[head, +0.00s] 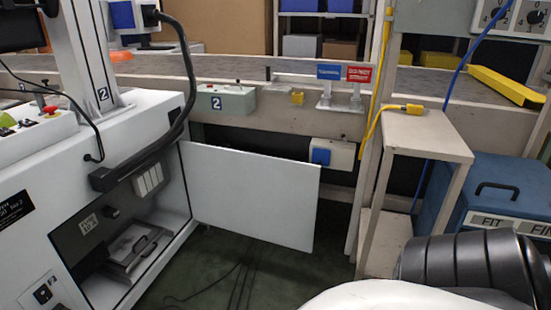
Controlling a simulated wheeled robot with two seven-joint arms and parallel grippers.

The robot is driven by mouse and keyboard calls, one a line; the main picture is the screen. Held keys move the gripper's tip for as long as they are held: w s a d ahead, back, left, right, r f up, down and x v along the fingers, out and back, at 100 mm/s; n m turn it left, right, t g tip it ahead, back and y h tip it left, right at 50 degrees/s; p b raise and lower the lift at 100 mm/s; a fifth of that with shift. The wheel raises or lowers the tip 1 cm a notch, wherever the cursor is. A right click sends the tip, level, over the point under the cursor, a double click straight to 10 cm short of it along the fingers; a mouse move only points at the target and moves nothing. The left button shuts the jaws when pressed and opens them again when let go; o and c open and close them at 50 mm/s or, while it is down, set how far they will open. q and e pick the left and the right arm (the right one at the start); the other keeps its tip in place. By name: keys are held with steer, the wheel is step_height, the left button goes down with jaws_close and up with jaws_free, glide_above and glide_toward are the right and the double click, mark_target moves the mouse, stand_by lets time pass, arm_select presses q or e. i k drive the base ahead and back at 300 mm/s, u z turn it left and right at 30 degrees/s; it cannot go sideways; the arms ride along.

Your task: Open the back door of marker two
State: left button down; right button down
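Marker two is the white cabinet (125,135) on the left, with a column bearing a "2" label (103,95). A flat white door panel (250,195) stands swung out from the cabinet's right edge, and its free edge is at the right. The compartment (165,205) beside it is open to view. Inside are a row of white modules (149,180) and a grey handled unit (138,248) low down. The door touches no gripper that I can see. Neither my left nor my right gripper is in view.
A conveyor (230,70) runs behind, with a grey "2" control box (226,100) on its side. A beige stand (420,135) and a blue case (490,185) are at the right. Cables (215,285) lie on the dark green floor, which is otherwise clear before the door.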

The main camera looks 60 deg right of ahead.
mark_target(266, 198)
steer(key=z, duration=0.55)
steer(key=k, duration=1.3)
steer(key=z, duration=0.95)
steer(key=i, duration=1.65)
steer(key=u, duration=0.6)
